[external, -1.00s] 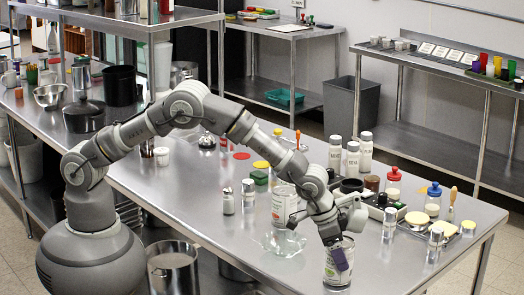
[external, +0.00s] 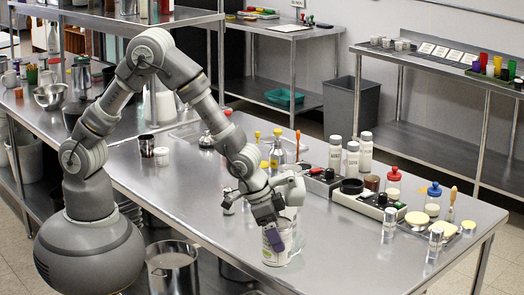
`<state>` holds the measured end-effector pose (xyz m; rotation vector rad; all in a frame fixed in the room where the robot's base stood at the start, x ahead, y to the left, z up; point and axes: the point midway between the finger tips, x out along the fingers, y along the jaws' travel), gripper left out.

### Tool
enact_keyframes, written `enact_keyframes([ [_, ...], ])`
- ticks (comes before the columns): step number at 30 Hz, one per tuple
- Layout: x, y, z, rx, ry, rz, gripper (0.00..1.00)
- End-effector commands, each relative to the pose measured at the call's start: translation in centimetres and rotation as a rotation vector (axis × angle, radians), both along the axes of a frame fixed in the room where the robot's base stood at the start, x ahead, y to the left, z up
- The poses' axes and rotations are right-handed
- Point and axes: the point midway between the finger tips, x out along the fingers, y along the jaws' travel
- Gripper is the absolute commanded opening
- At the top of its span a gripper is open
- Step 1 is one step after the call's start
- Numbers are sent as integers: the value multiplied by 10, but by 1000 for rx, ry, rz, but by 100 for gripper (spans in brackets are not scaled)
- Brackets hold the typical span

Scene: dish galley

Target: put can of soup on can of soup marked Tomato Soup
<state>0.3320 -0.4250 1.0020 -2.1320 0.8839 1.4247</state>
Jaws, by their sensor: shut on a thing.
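My gripper (external: 275,232) points down over the near part of the steel table and is shut on a can of soup (external: 277,255) with a pale label. The can is upright in the jaws. A second pale can (external: 291,213) stands just behind, mostly hidden by my gripper and wrist. I cannot read either label, and I cannot tell whether the two cans touch or how high the held can is.
White bottles (external: 352,159), a black appliance (external: 368,203), red- and blue-capped jars (external: 433,200) and small shakers (external: 389,225) stand to the right. The table's front right (external: 350,250) is clear.

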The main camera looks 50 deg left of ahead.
Motion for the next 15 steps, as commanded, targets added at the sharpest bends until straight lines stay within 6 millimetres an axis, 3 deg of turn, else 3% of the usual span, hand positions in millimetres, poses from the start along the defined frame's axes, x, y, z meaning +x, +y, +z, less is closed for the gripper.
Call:
enact_keyframes([
  [5, 0, 3, 2, 0, -1, 6, 33],
  [8, 8, 15, 10, 2, -3, 44, 33],
  [11, 24, 43, 25, 8, -7, 128, 33],
  [15, 49, 105, 55, 16, -11, 312, 33],
])
